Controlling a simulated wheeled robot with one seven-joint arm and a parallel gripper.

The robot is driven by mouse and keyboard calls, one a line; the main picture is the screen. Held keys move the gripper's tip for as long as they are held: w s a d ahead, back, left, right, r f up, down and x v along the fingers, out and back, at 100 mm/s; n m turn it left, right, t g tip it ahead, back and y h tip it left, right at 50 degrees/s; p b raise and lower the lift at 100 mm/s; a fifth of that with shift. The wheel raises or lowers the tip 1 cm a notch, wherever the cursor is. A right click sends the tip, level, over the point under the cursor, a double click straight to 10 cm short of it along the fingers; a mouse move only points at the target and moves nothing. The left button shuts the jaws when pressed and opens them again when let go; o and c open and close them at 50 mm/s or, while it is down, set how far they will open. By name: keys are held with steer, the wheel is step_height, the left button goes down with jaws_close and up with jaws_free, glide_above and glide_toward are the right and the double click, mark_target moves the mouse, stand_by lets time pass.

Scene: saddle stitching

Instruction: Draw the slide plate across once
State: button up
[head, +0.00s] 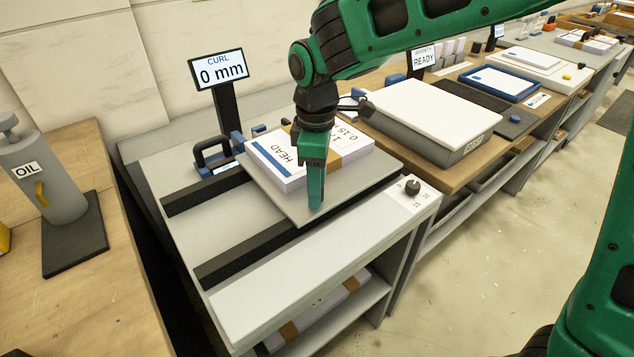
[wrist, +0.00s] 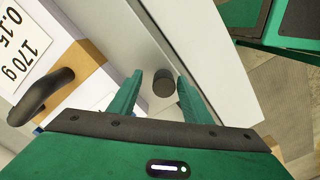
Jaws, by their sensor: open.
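The slide plate (head: 290,207) is a flat grey plate lying across two dark rails on a light grey bench. It carries a paper stack (head: 290,165) with a brown band and a label reading HEAD. My gripper (head: 315,205) points down at the plate's front part, beside the stack. In the wrist view, my fingers (wrist: 171,77) are open, with a short dark round peg (wrist: 163,85) between or just beyond their tips. I cannot tell whether they touch it. The head view hides the peg behind my gripper.
A display (head: 220,70) reads CURL 0 mm. A light bar with a dial (head: 412,187) runs along the front. A black handle (head: 212,155) is left of the stack. A white-topped block (head: 430,110) stands right. An oil can (head: 40,180) stands left.

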step_height(320, 180, up, 11)
steer(key=shift+f, duration=0.15)
stand_by(0.4)
steer(key=shift+w+d, duration=0.1)
steer(key=shift+w, duration=0.05)
steer(key=s+d+f+m, duration=0.15)
steer(key=d+m, duration=0.25)
steer(key=d, duration=0.6)
steer(key=s+d+m, duration=0.2)
steer(key=d+m, duration=0.2)
steer(key=d, duration=0.6)
steer(key=s+d+f+m, duration=0.1)
steer(key=d+m, duration=0.3)
steer(key=d, duration=0.5)
steer(key=s+d+f+m, duration=0.3)
steer(key=s+d+m, duration=0.2)
steer(key=s, duration=0.3)
steer(key=s+d+f+m, duration=0.3)
steer(key=s+d+m, duration=0.3)
steer(key=s+d, duration=0.2)
steer(key=shift+s, duration=0.65)
steer(key=shift+f, duration=0.1)
